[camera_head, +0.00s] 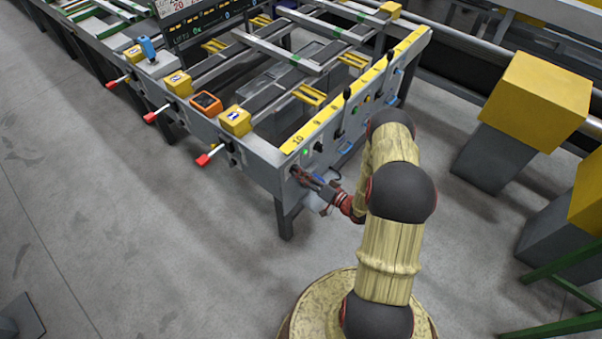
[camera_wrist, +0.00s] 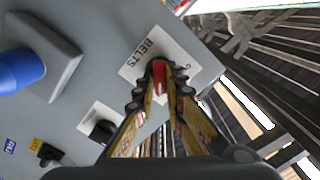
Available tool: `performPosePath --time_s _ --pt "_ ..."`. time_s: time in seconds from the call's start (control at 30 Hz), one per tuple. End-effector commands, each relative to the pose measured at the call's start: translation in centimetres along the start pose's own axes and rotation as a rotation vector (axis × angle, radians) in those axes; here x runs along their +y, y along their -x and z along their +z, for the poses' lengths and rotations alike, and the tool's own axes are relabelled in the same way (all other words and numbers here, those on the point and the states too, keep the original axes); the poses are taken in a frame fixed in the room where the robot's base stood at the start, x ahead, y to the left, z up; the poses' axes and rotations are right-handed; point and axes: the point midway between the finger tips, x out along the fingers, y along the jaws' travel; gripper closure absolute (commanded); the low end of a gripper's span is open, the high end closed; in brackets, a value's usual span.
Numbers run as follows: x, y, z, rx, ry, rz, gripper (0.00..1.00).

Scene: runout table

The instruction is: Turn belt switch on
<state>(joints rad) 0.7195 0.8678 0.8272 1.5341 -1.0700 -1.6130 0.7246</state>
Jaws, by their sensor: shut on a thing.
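The belt switch (camera_wrist: 158,72) shows as a red knob on a white plate marked BELTS (camera_wrist: 138,62), in the wrist view. My gripper (camera_wrist: 158,92) is shut on it, with one finger at each side. The fingers cover much of the knob, so the exact direction it points cannot be told. In the head view my gripper (camera_head: 304,178) is at the near end of the table's grey side panel (camera_head: 330,153), and the switch is hidden there.
Beside the switch in the wrist view are a black knob (camera_wrist: 103,131), a smaller black knob (camera_wrist: 48,153) and a blue-handled part (camera_wrist: 20,70). In the head view, red-tipped levers (camera_head: 205,159) stick out on the table's left. Yellow-topped grey blocks (camera_head: 535,95) stand right.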

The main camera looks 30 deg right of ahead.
Motion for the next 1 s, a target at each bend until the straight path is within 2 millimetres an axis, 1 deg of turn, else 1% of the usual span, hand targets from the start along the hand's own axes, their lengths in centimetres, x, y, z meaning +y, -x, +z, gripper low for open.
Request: performPosePath --time_s 0.13,0.17,0.47,0.8,0.87,1.0 --pt "0.1 0.1 0.0 0.000 -0.001 0.003 1.00" --pt "0.1 0.1 0.0 0.001 -0.001 0.003 0.88" --pt "0.0 0.0 0.0 0.000 0.000 0.001 0.71" --pt "0.1 0.2 0.0 0.001 0.001 0.002 0.70" --pt "0.1 0.7 -0.1 0.002 0.001 0.003 0.70" --pt "0.1 2.7 -0.1 0.003 -0.001 0.005 0.70"
